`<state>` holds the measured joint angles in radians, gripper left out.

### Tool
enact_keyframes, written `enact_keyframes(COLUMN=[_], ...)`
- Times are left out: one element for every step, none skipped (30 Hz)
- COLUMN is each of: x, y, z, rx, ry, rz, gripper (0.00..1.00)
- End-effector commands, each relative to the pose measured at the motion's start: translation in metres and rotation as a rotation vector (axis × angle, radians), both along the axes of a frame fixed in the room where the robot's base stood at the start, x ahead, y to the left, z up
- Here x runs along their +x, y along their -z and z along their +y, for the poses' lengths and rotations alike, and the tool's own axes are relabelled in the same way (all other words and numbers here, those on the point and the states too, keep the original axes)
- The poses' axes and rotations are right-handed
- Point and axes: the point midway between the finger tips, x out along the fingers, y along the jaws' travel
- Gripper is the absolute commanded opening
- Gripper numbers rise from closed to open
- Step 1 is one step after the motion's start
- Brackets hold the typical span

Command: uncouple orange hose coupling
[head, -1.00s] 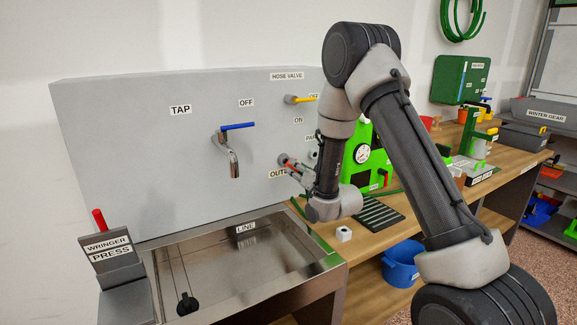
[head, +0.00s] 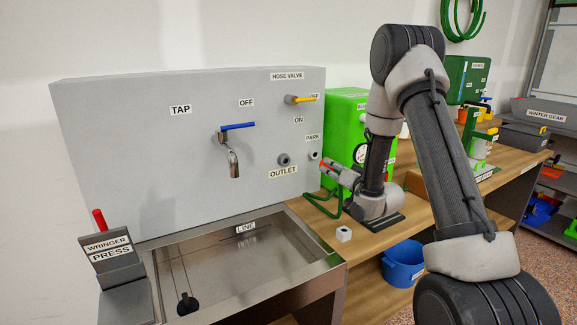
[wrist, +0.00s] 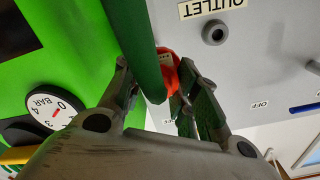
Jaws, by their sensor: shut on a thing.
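The orange hose coupling (head: 326,167) is in my gripper (head: 336,171), to the right of and below the grey outlet (head: 284,159). The outlet is bare and the coupling is clear of it. In the wrist view the coupling (wrist: 170,66) shows as an orange ring between my fingers (wrist: 155,78), partly hidden by the green hose (wrist: 130,38). The outlet (wrist: 215,32) shows to its right, apart. My gripper is shut on the coupling. In the head view the hose (head: 321,207) hangs below it in a loop.
A grey fitting labelled PARK (head: 314,155) is close by the coupling. The green machine with a gauge (head: 345,105) stands just behind my arm. The yellow hose valve handle (head: 306,98) is above. A white cube (head: 343,234) lies on the bench near the sink (head: 300,268).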

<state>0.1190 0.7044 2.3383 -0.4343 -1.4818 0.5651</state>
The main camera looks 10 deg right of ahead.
Motion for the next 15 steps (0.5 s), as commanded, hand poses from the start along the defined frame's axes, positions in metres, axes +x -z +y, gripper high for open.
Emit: enact_keyframes(x=[0.003, 0.004, 0.005, 0.006, 0.006, 0.007, 0.007, 0.007, 0.007, 0.007, 0.007, 0.007, 0.007, 0.007, 0.007], y=[0.0, 0.0, 0.0, 0.0, 0.0, 0.0, 0.0, 0.0, 0.0, 0.0, 0.0, 0.0, 0.0, 0.0, 0.0], z=[-0.008, -0.011, -0.015, -0.017, -0.019, -0.02, -0.021, -0.021, -0.022, -0.022, -0.022, -0.021, -0.021, -0.021, -0.021], rx=[0.0, 0.0, 0.0, 0.0, 0.0, 0.0, 0.0, 0.0, 0.0, 0.0, 0.0, 0.0, 0.0, 0.0, 0.0], ry=[0.002, 0.002, 0.001, 0.001, 0.001, 0.0, -0.001, -0.001, -0.001, -0.001, -0.001, -0.001, -0.001, -0.001, -0.001], rz=[-0.001, -0.001, 0.0, 0.0, 0.0, 0.001, 0.001, 0.001, 0.001, 0.001, 0.0, 0.0, 0.0, 0.0, 0.0], gripper=[0.0, 0.0, 0.0, 0.0, 0.0, 0.0, 0.0, 0.0, 0.0, 0.0, 0.0, 0.0, 0.0, 0.0, 0.0])
